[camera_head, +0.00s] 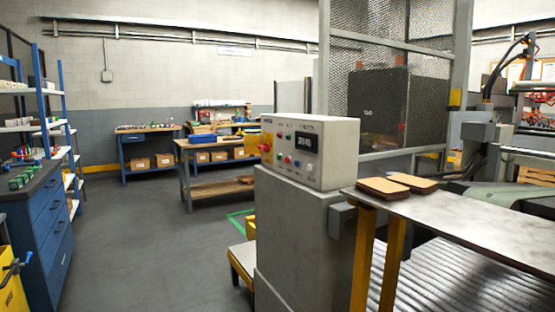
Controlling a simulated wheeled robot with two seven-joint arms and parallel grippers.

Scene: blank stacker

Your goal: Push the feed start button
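A light grey control box (340,155) sits on top of a grey pedestal (300,230) near the middle of the view. Its front panel has a dark display (306,142) with light characters and several small coloured buttons. A green button (288,136), a blue button (287,158) and a red button (297,163) show there. The labels are too small to read, so I cannot tell which button is feed start. Neither of my grippers is in view.
A metal table (450,215) with two stacks of brown blanks (383,187) (413,182) adjoins the pedestal at right. Rollers (425,275) run below it. A mesh guard (385,90) stands behind. A blue drawer cabinet (45,230) is at left. The grey floor (150,240) between is open.

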